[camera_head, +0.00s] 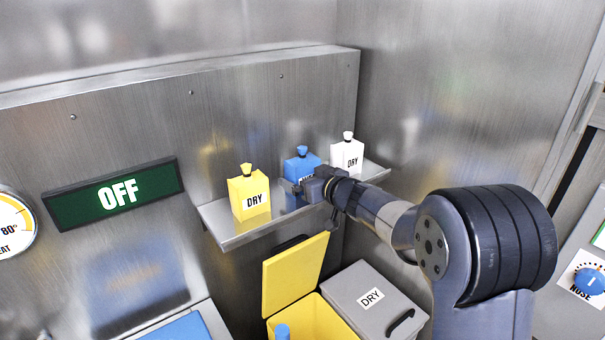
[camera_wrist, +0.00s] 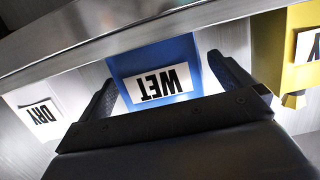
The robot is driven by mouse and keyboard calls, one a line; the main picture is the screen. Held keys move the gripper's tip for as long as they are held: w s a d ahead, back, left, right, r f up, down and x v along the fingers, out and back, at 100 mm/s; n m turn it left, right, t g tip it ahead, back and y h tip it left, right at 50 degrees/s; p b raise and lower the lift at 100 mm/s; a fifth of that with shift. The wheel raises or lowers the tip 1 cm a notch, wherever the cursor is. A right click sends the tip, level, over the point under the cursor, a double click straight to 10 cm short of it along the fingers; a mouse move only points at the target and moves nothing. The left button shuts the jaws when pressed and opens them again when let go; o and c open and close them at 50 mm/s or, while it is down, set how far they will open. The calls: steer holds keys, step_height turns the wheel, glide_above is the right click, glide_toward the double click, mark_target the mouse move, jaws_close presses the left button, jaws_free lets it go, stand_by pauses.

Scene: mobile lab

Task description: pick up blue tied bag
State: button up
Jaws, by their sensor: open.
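The blue tied bag (camera_head: 299,166) stands upright on a metal shelf, between a yellow bag and a white bag. My gripper (camera_head: 312,188) is in front of it and hides its lower right part and most of its label. In the wrist view, which is upside down, the blue bag (camera_wrist: 152,62) shows a white WET label. The fingers of my gripper (camera_wrist: 162,72) are open, one to each side of the bag, with gaps visible. I cannot tell how far the fingertips reach along its sides.
The yellow bag (camera_head: 248,192) and white bag (camera_head: 347,156), both labelled DRY, stand close on either side. The narrow shelf (camera_head: 238,238) backs onto a metal wall. Below are an open yellow bin (camera_head: 294,277) and a grey lidded bin (camera_head: 350,290) marked DRY.

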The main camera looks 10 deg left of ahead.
mark_target(303, 148)
steer(key=shift+x, duration=0.8)
steer(key=shift+r, duration=0.1)
steer(key=c, duration=1)
steer(key=shift+o, duration=0.2)
step_height(303, 148, up, 10)
steer(key=p, duration=0.3)
steer(key=shift+p, duration=0.3)
